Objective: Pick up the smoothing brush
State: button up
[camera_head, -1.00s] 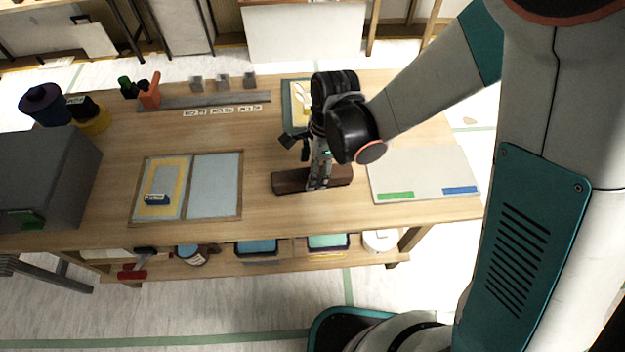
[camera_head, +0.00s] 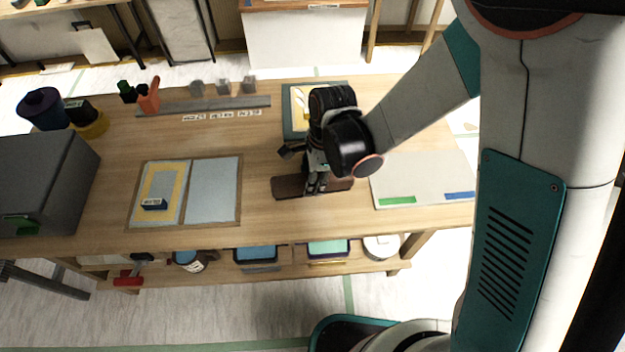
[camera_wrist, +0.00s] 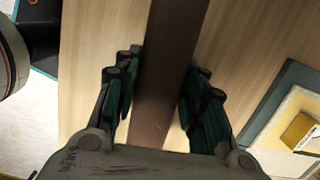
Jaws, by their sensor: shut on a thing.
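The smoothing brush, a long dark brown bar (camera_head: 290,187), lies on the wooden table in front of my arm in the head view. My gripper (camera_head: 316,184) reaches down from above onto its middle and is shut on it. In the wrist view the brown bar (camera_wrist: 168,60) runs up between the two dark green finger pads of my gripper (camera_wrist: 160,85), one on each side. The bar appears to rest on the table. Its underside and any bristles are hidden.
A pale board (camera_head: 420,183) with green and blue strips lies to the right. A wooden frame with two panels (camera_head: 213,200) lies to the left. A teal-edged panel (camera_head: 290,125) lies behind my gripper. A grey box (camera_head: 45,175) stands far left. Bare table surrounds the bar.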

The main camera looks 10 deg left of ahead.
notch_tip(320, 180, up, 20)
jog(key=p, duration=1.3)
